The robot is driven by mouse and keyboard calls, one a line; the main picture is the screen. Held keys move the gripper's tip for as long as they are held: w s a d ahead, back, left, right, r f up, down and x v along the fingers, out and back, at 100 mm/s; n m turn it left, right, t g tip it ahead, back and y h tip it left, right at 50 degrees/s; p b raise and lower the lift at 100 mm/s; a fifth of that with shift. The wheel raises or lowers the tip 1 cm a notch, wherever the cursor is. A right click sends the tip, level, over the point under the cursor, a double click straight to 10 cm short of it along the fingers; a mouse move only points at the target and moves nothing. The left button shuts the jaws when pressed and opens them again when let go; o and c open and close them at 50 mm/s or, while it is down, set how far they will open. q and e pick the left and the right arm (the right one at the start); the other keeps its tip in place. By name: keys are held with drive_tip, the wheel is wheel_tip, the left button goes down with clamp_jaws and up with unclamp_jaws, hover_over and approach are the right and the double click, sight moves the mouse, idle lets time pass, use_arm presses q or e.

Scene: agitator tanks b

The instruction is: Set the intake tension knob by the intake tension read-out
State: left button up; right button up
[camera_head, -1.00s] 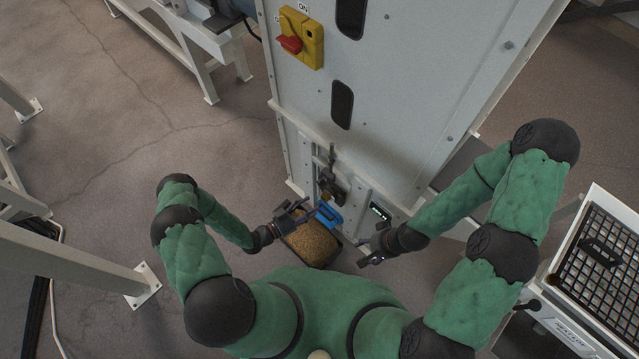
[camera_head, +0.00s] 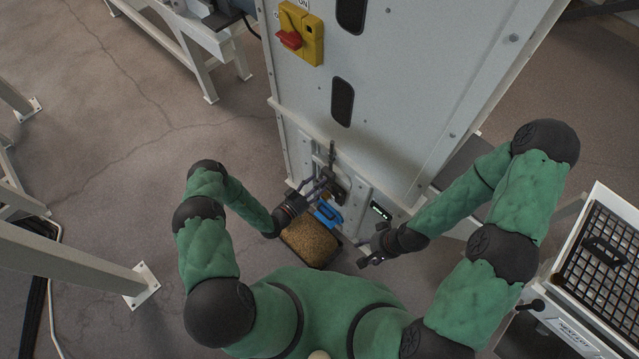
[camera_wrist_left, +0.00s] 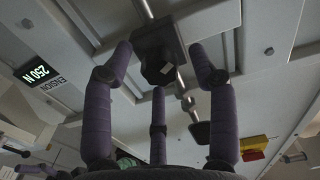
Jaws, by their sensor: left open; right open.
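The intake tension read-out shows "250 N" in the left wrist view (camera_wrist_left: 38,72), with a partly cut label reading "ENSION" below it. It also shows as a small lit display in the head view (camera_head: 380,210), too small to read. A black knob (camera_wrist_left: 157,68) sits on a dark block with a metal rod on the grey machine front; the dark block also shows in the head view (camera_head: 337,187). My left gripper (camera_head: 319,185) is open, its fingers spread around the knob with visible gaps. My right gripper (camera_head: 368,258) is open and empty, below the read-out.
A blue handle (camera_head: 327,213) is just below the knob. A bin of brown grain (camera_head: 311,243) stands on the floor beneath. A yellow switch with a red handle (camera_head: 301,35) is higher on the cabinet. A table with a black grid (camera_head: 602,262) stands at right.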

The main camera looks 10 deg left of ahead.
use_arm(q)
drive_tip(key=shift+w+d, duration=0.4)
drive_tip(key=shift+w, duration=0.15)
drive_tip(key=c, duration=1.1)
drive_tip(key=shift+c, duration=0.2)
drive_tip(key=shift+m, duration=0.3)
drive_tip(key=m+b, duration=0.1)
drive_tip(key=m, duration=0.2)
drive_tip(key=shift+m, duration=0.3)
drive_tip(key=m+b, duration=0.1)
drive_tip(key=m, duration=1)
drive_tip(key=shift+m, duration=2.3)
